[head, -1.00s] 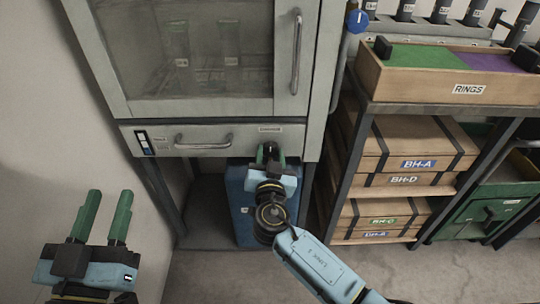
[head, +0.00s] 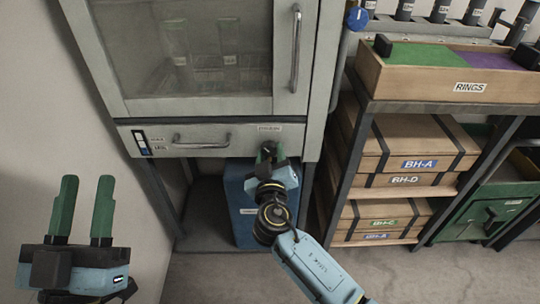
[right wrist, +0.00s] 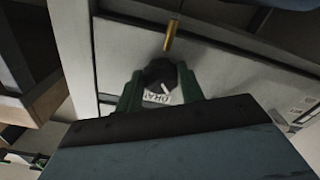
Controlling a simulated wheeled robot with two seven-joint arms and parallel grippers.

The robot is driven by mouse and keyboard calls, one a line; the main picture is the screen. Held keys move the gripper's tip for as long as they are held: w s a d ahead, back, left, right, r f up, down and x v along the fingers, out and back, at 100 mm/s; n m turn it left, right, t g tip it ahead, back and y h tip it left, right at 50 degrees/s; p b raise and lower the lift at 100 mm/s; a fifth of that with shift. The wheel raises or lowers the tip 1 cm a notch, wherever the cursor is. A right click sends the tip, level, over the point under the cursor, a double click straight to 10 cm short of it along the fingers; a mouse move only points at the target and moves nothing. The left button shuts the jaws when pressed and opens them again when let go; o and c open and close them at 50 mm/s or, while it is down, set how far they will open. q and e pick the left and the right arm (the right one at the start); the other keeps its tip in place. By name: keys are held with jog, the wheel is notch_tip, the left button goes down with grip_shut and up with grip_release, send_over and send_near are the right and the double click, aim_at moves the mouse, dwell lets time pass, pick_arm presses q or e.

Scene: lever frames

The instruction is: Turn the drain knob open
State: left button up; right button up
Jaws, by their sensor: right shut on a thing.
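The drain knob (head: 268,147) is a small dark round knob on the grey cabinet's lower front panel, under a small label. In the right wrist view the black knob (right wrist: 160,73) carries a short white mark set at a slant, and a partly hidden label reading "DRA..." shows behind it. My right gripper (head: 267,154) is at the panel, shut on the knob, with a green finger on each side of it. My left gripper (head: 83,208) is open and empty at the lower left, well away from the cabinet.
A drawer-like handle (head: 201,141) is left of the knob, with a glazed door (head: 198,105) above. A blue box (head: 236,210) stands below. A brass-coloured pin (right wrist: 170,35) is close to the knob. A shelf with wooden boxes (head: 420,147) is at the right.

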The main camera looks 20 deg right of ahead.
pick_arm(q)
jog(key=shift+w+f, duration=0.15)
jog(key=shift+f, duration=0.1)
pick_arm(e)
jog(key=shift+n, duration=1.7)
pick_arm(q)
jog(key=shift+r, duration=0.1)
jog(key=shift+g, duration=0.3)
pick_arm(e)
jog(key=shift+d, duration=0.1)
pick_arm(q)
jog(key=shift+f, duration=0.25)
pick_arm(e)
jog(key=o, duration=1)
pick_arm(q)
jog(key=shift+p, duration=0.3)
pick_arm(e)
jog(key=shift+s, duration=0.1)
jog(key=shift+s+a, duration=0.2)
jog(key=shift+s, duration=0.1)
pick_arm(q)
notch_tip(320, 180, down, 7)
jog(key=w+g+y+p, duration=0.1)
jog(key=g, duration=0.3)
jog(key=shift+w+a+r+g+y+p, duration=0.2)
jog(key=shift+w+a+g+y+p, duration=0.1)
jog(key=shift+a+y+p, duration=0.1)
pick_arm(e)
jog(key=v, duration=1.2)
jog(key=shift+s, duration=0.3)
